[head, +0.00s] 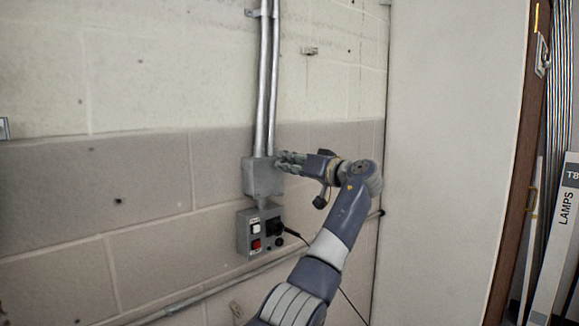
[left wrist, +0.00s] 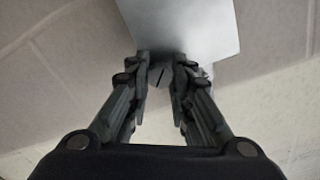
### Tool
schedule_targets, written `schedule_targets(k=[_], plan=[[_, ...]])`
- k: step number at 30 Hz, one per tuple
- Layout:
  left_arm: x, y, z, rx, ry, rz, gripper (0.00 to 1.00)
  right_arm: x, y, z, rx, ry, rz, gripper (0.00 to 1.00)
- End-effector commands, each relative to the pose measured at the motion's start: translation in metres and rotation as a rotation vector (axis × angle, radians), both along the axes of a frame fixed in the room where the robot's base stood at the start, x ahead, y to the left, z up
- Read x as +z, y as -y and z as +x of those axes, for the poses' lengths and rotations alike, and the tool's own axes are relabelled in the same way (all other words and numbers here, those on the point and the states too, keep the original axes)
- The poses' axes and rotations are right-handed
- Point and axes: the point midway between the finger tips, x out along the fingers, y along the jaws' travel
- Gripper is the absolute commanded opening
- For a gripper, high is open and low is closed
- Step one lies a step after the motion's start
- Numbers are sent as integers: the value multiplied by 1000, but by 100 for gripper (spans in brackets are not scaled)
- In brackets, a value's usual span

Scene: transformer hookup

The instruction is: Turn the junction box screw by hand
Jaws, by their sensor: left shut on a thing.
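The grey junction box (head: 262,178) is fixed to the block wall at the lower end of two metal conduits. It also shows at the top of the left wrist view (left wrist: 190,25). My left gripper (head: 279,160) reaches the right side of the box. In the left wrist view its two fingers (left wrist: 165,75) stand on either side of the slotted screw (left wrist: 160,76) at the box's edge and are shut on it. The fingers hide the sides of the screw. In the head view the screw is hidden by the gripper. My right gripper is in neither view.
A grey control box (head: 262,232) with white and red switches and a black cable sits just below the junction box. Two vertical conduits (head: 266,90) rise above. A thin pipe (head: 205,295) runs low along the wall. A pale panel (head: 450,150) stands to the right.

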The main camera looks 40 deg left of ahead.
Motion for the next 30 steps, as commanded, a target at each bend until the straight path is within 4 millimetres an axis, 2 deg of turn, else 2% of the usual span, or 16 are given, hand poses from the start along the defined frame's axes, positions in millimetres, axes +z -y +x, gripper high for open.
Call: schedule_targets(k=[9,23,24,26,27,30], plan=[[-1,0,0,1,97,-11,0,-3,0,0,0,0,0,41],[-1,0,0,0,110,-13,0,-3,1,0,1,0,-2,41],[-1,0,0,0,110,-13,23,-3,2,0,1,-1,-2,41],[-1,0,0,0,109,-12,36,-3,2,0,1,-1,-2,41],[-1,0,0,0,109,-12,41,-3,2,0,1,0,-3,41],[-1,0,0,1,109,-11,41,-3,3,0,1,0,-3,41]])
